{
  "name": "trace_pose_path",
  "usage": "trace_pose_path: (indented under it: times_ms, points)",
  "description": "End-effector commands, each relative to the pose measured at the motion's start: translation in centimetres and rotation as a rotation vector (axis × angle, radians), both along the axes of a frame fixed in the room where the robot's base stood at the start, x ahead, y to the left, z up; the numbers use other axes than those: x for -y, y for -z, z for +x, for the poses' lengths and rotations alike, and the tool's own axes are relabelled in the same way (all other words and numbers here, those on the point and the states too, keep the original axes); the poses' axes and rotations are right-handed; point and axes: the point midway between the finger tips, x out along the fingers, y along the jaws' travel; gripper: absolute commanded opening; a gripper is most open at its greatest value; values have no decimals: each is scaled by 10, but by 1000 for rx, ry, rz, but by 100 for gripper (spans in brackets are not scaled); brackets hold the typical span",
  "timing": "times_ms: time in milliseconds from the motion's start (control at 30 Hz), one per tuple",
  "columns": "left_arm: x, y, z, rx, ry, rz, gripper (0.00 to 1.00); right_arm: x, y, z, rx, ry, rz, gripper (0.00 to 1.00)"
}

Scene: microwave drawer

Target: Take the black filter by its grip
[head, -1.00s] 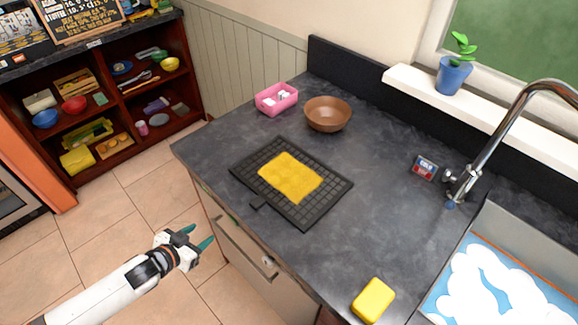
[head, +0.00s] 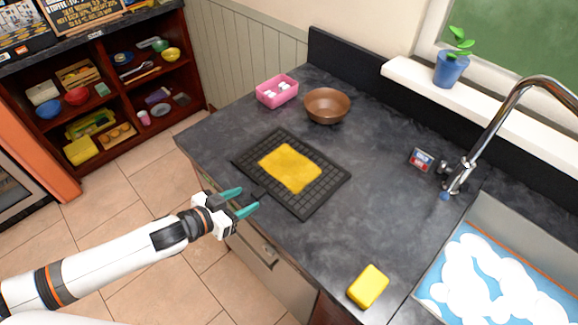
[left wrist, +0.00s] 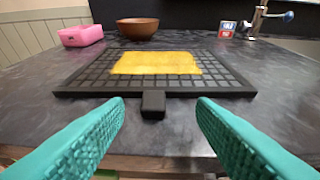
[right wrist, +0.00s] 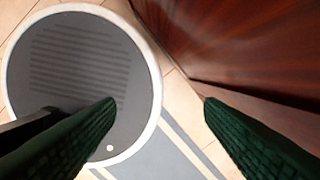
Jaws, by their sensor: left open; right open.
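The black filter (head: 314,203) is a flat gridded panel lying on the dark countertop, with a yellow patch (head: 290,167) on its top. In the left wrist view the filter (left wrist: 80,83) is straight ahead. Its grip (left wrist: 153,103) is a short black tab on the near edge, sticking out toward me. My left gripper (head: 246,201) is at the counter's front edge, open and empty. In the left wrist view its teal fingers (left wrist: 160,112) stand to either side of the grip, short of it and apart from it. My right gripper (right wrist: 158,105) is open and empty, low above the floor.
A brown bowl (head: 326,106) and a pink box (head: 277,91) stand behind the filter. A yellow sponge (head: 368,286) lies front right, near the sink (head: 530,237) and tap (head: 463,170). Dark wood (right wrist: 240,40) is beside my right gripper.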

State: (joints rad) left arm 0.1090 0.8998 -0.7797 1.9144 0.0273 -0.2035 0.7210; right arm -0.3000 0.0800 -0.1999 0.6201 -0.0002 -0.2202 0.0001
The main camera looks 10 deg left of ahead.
Motion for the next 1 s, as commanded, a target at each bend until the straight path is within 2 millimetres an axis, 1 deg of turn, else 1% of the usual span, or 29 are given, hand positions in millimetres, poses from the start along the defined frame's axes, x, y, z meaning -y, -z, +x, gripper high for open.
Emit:
trace_pose_path:
  times_ms: [167,300,400,533,733,767,1000]
  points:
    - [5,4,13,0,-2,0,51,0,-8,0,0,0,0,62]
    - [10,13,29,1,-1,1,51,0,-16,0,0,0,0,62]
    - [18,19,37,2,-1,-1,51,0,-18,0,0,0,0,62]
    - [22,24,42,0,0,1,51,0,-19,0,0,0,0,62]
    - [22,25,42,0,0,1,51,-1,-19,0,0,1,1,62]
    - [22,25,42,0,0,1,49,0,-19,0,0,1,1,62]
    - [22,24,42,-1,0,1,10,-1,-19,0,0,0,1,62]
